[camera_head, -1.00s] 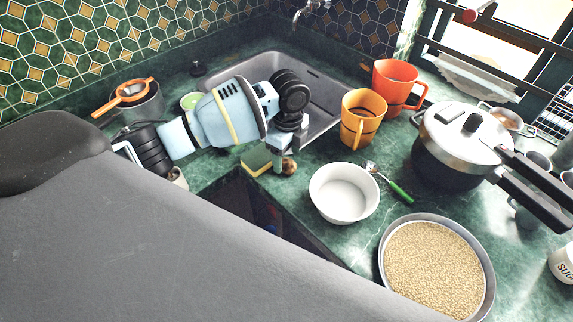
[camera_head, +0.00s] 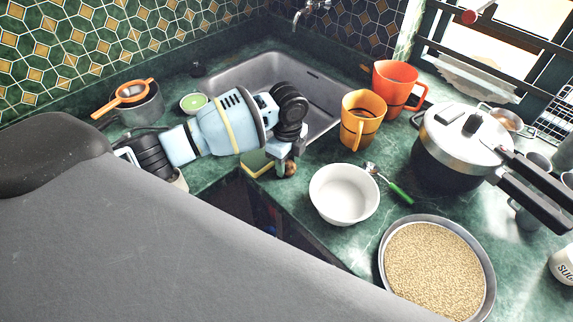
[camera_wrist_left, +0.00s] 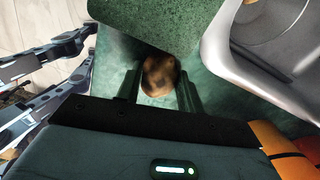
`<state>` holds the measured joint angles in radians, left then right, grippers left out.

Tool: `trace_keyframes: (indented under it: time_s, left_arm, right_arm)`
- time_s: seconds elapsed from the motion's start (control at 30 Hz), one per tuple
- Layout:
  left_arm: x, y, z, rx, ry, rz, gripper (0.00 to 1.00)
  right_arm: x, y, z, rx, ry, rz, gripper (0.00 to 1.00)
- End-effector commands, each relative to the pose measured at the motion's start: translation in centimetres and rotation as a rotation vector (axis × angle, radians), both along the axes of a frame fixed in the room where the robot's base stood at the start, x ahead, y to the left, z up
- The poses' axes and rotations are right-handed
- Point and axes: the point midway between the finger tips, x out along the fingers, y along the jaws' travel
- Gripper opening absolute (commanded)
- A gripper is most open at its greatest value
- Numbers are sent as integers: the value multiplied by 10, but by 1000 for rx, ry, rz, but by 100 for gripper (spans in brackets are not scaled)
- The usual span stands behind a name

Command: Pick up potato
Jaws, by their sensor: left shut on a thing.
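The small brown potato (camera_head: 291,169) is at the counter's front edge area, beside the sponge. In the left wrist view the potato (camera_wrist_left: 159,75) sits between the two dark fingers. My left gripper (camera_head: 287,167) points down, shut on the potato. Its fingers hide part of the potato in the head view. I cannot tell whether the potato still touches the counter. My right gripper is in neither view.
A green-and-yellow sponge (camera_head: 256,164) lies close to the potato. The sink (camera_head: 325,95) is behind, a white bowl (camera_head: 344,193) and green-handled peeler (camera_head: 400,192) to the right. Orange mugs (camera_head: 362,118), a pressure cooker (camera_head: 455,150) and a pan of grain (camera_head: 436,272) stand farther right.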

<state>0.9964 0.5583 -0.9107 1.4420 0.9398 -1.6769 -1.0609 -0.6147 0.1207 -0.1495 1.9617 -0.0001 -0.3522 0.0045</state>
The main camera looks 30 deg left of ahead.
Motion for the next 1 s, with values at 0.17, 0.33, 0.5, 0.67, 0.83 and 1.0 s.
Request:
trace_keyframes:
  time_s: [0.17,0.33,0.5,0.67,0.83,1.0]
  left_arm:
    - [0,0,2,0,-1,0,15]
    - [1,0,15,1,-2,0,15]
    - [1,0,39,-1,-4,-1,15]
    - [-31,-5,41,0,-4,-3,15]
    - [-66,-12,44,1,-3,-3,15]
    - [-101,-18,46,0,-3,-3,15]
  right_arm:
    - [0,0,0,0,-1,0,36]
    - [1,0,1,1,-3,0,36]
    - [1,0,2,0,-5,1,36]
    - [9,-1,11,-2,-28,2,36]
    - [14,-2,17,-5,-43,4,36]
    - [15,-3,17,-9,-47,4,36]
